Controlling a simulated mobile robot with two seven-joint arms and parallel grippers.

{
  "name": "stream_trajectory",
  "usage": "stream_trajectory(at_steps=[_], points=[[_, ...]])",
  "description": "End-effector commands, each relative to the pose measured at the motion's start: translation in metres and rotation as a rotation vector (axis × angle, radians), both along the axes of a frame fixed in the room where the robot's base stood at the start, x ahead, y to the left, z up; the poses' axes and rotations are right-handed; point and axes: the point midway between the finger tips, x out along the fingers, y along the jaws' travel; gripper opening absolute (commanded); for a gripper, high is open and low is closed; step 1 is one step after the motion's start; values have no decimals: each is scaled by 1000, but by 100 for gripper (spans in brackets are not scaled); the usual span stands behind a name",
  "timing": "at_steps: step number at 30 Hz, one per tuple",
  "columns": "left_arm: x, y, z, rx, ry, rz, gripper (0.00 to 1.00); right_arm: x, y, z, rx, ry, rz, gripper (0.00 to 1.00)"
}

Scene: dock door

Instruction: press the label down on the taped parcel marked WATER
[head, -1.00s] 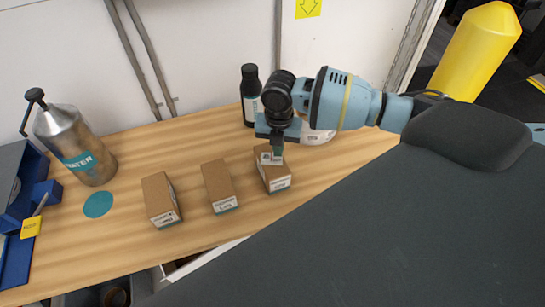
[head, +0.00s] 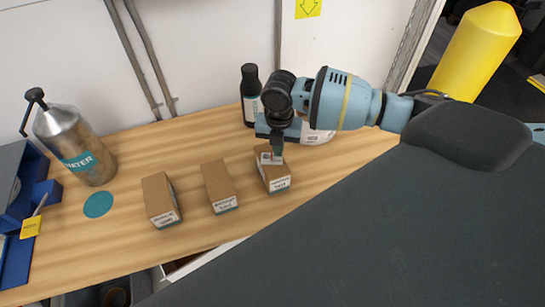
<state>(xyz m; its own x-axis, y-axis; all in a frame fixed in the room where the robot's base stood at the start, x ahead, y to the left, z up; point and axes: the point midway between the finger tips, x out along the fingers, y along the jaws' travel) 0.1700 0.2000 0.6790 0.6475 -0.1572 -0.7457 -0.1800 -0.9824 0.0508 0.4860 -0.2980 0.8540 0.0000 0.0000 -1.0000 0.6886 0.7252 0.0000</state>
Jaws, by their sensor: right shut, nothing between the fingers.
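Three brown parcels stand in a row on the wooden bench: a left one (head: 161,194), a middle one (head: 219,184) and a right one (head: 275,176). Each has a white marking on its front end, too small to read surely. A pale label (head: 265,157) lies on top of the right parcel. My right gripper (head: 278,153) is shut and empty, pointing down with its tips at the label on that parcel's top. They seem to touch it, but I cannot be sure. The fingers hide part of the label. My left gripper is not in view.
A metal WATER bottle (head: 75,145) stands at the left by a teal disc (head: 98,204) and a blue holder (head: 18,215). A dark bottle (head: 250,92) and a white round item (head: 316,135) are behind my right gripper. The bench front is clear.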

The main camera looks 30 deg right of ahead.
Motion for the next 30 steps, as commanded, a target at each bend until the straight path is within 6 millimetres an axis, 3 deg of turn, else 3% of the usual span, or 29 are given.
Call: stream_trajectory(at_steps=[30], points=[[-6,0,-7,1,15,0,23,0,0,-14,1,1,0,0]])
